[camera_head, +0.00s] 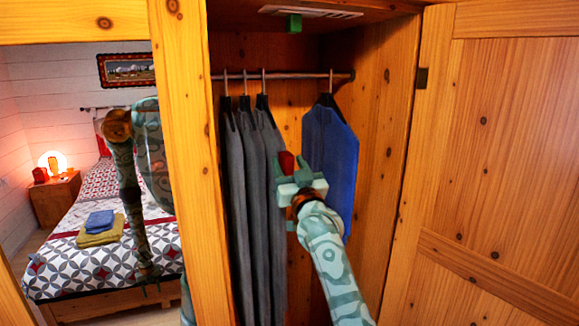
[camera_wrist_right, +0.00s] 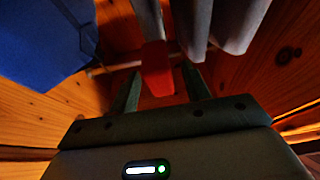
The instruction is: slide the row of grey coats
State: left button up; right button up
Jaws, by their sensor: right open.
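Several grey coats (camera_head: 250,190) hang close together on hangers from the rail at the left of the open wardrobe. My right gripper (camera_head: 291,168) is just right of them, between them and a blue coat (camera_head: 332,150). In the right wrist view my gripper (camera_wrist_right: 160,88) is open, with a finger on each side of a small red piece (camera_wrist_right: 157,70). The red piece also shows at the gripper in the head view (camera_head: 287,162); I cannot tell what it is fixed to or whether the fingers touch it. Grey coats (camera_wrist_right: 232,22) are beyond it. My left gripper is not directly in view.
The rail (camera_head: 290,76) has bare room between grey and blue coats. A wooden door (camera_head: 500,160) stands right; a wooden post (camera_head: 185,150) borders the left. Beyond it, a bed (camera_head: 110,240) and a teal robot figure, seemingly my reflection, show. A green block (camera_head: 294,23) is above.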

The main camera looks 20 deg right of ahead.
grip_shut()
jog(key=d, duration=1)
grip_release()
jog(key=shift+s+f, duration=0.1)
jog(key=b+v, duration=0.2)
jog(key=v, duration=1.4)
jog(key=shift+b, duration=0.35)
